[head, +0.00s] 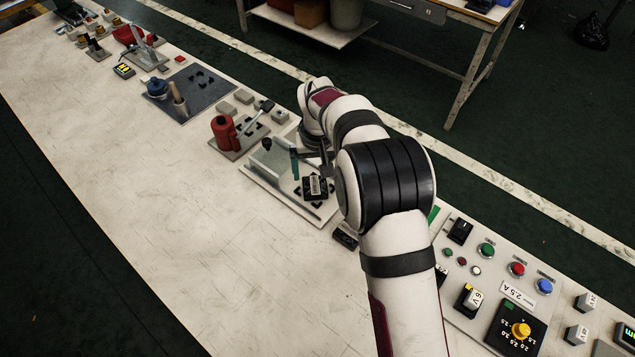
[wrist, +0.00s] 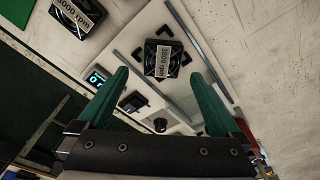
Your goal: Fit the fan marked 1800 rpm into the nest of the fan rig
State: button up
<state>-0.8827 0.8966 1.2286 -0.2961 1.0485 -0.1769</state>
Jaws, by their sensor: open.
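The fan (wrist: 160,62), square and black with a white label that reads 1800 rpm, lies on the pale plate of the fan rig (wrist: 205,103). Black corner pieces of the nest (wrist: 187,58) show beside it; I cannot tell whether it is fully seated. In the head view the fan (head: 315,187) lies among the nest's corners, partly beside my arm. My gripper (wrist: 166,74) is open, its two green fingers apart and empty, with the fan showing beyond the tips. In the head view my gripper (head: 308,161) is above the rig, partly hidden by my arm.
A second fan (wrist: 78,15), its label ending in 000 rpm, lies at the upper left of the wrist view. A control panel (head: 497,290) with buttons lies at the right. The left bench surface is clear.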

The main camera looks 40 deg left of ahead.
jog(key=f, duration=0.5)
jog(key=shift+w+a+f, duration=0.1)
jog(key=shift+a+f, duration=0.3)
jog(key=c, duration=1.5)
jog(key=shift+o, duration=0.2)
jog(key=r, duration=0.4)
jog(key=shift+w+d+r, duration=0.15)
jog(key=shift+d+r, duration=0.05)
jog(key=shift+r, duration=0.15)
jog(key=w+d+r, duration=0.4)
jog(key=d+r, duration=0.2)
jog(key=d, duration=0.4)
jog(key=n+g, duration=0.1)
jog(key=n, duration=0.8)
send_over(315, 185)
notch_tip(315, 185, down, 3)
jog(key=shift+d+r, duration=0.1)
